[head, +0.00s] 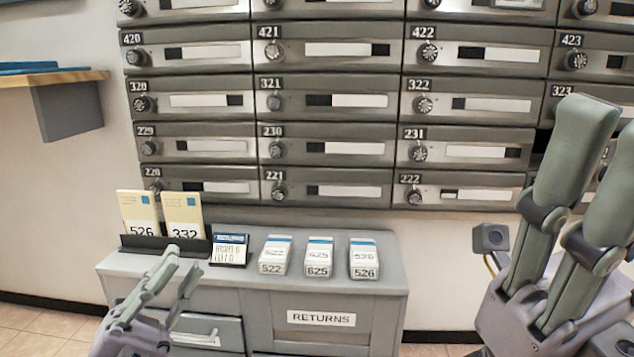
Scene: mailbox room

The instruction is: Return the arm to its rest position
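My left gripper (183,262) is at the lower left, in front of the grey cabinet (250,300). Its two fingers point up and stand apart, with nothing seen between them. My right gripper (618,135) is large and close to the camera at the right edge, in front of the mailboxes. Its two thick green fingers point up with a gap between them. One finger is partly cut off by the picture edge. No object shows in it.
A wall of numbered mailboxes (325,148) fills the back. On the cabinet stand a black holder with cards 526 (138,212) and 332 (183,214), a small dark sign (230,249) and three white stacks (319,257). A wooden shelf (55,78) juts in at left.

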